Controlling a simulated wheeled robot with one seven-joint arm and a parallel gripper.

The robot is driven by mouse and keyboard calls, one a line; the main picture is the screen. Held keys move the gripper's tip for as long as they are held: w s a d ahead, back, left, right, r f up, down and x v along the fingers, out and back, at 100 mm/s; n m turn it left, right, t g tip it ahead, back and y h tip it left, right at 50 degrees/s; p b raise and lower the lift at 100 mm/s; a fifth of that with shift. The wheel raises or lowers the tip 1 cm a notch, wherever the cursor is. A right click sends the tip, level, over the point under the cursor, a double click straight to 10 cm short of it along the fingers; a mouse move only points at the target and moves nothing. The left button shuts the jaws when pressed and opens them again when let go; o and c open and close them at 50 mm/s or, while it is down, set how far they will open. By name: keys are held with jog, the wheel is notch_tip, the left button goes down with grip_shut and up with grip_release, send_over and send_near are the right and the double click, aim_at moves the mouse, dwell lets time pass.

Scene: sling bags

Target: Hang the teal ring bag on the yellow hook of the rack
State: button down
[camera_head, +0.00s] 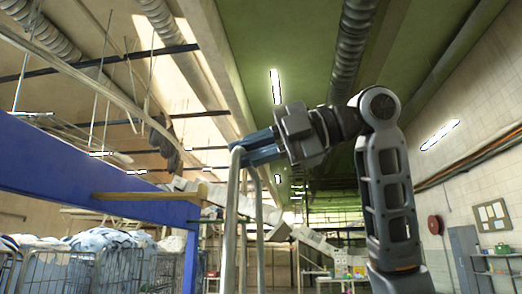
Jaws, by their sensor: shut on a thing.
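My gripper (250,148) is in the upper middle of the head view, its blue fingers pointing left. It is shut on the top of a pale grey strap loop (231,215). The strap hangs in long, near-vertical lengths that run out of the bottom of the picture. I take it as the strap of the teal ring bag; the bag's body is not in view. A blue rack beam (80,168) slopes across the left. A tan-yellow bar (145,196), apparently the yellow hook, shows against it, left of and lower than my gripper.
Wire cages (60,270) filled with pale blue and white cloth stand at lower left. A blue upright (191,262) stands left of the strap. A grey cabinet (465,258) and shelves are at far right. The air between the hook and the strap looks clear.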

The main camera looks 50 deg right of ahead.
jog(key=b+x, duration=0.1)
jog(key=x, duration=1.2)
jog(key=shift+r+b, duration=0.2)
jog(key=shift+b, duration=0.1)
dwell(0.8)
jog(key=c, duration=1)
grip_release()
jog(key=shift+f, duration=0.15)
jog(key=shift+s, duration=0.1)
jog(key=b+v, duration=0.2)
jog(key=v, duration=0.5)
jog(key=shift+s+d, duration=0.2)
jog(key=shift+s, duration=0.05)
